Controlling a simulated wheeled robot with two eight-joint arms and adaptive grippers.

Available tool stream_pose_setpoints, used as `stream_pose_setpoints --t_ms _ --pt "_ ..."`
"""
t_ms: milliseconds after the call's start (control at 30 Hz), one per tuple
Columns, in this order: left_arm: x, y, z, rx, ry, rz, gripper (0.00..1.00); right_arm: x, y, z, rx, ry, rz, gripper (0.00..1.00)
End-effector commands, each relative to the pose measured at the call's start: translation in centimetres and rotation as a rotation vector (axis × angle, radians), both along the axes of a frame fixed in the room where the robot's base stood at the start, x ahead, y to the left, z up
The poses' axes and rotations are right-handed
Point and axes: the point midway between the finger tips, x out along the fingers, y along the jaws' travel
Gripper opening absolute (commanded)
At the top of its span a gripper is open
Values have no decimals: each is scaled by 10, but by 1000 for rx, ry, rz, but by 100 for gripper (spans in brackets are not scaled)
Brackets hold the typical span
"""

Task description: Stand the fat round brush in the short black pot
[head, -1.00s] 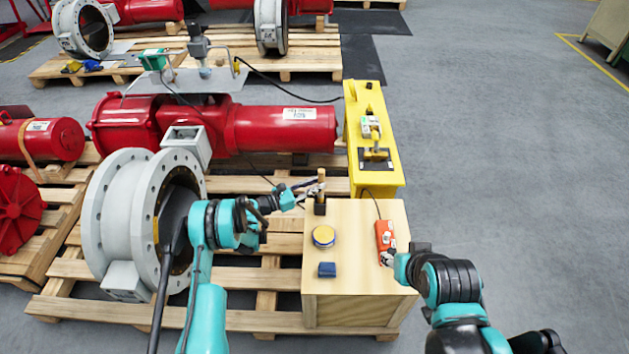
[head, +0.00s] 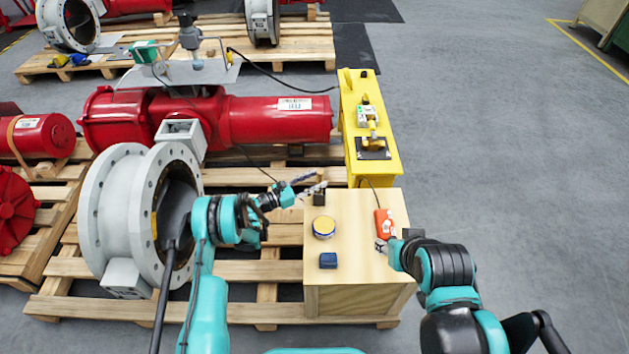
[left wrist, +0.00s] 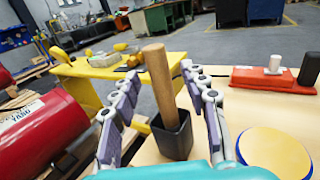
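The short black pot (head: 319,199) stands near the left back edge of the wooden box top. In the left wrist view, a round wooden handle (left wrist: 158,85) rises from the black pot (left wrist: 172,140), leaning slightly in the picture; its lower end is hidden inside, so no bristles show. My left gripper (head: 313,185) is open at the pot. In the left wrist view its fingers (left wrist: 160,95) are spread to either side of the handle with gaps. My right gripper (head: 382,246) is low beside the orange-red device; its finger opening is too small to judge.
On the wooden box (head: 350,265) are a yellow-topped round tin (head: 323,227), a dark blue block (head: 328,261) and the orange-red device (head: 384,222). A yellow stand (head: 381,172) adjoins behind. A large grey flanged valve (head: 120,215) is at left. The box top's middle is clear.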

Motion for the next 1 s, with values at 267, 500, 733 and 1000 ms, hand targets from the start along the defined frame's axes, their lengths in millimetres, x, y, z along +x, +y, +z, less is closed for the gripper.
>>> stream_pose_setpoints --t_ms 267,500,733,1000 --pt "-2 5 0 0 0 1 44 0 0 0 0 0 0 41" --pt "-24 44 0 0 0 4 44 0 0 0 0 0 0 41" --pt "-48 84 0 0 0 3 44 0 0 0 0 0 0 41" --pt "-60 103 0 0 0 0 44 0 0 0 0 0 0 41"
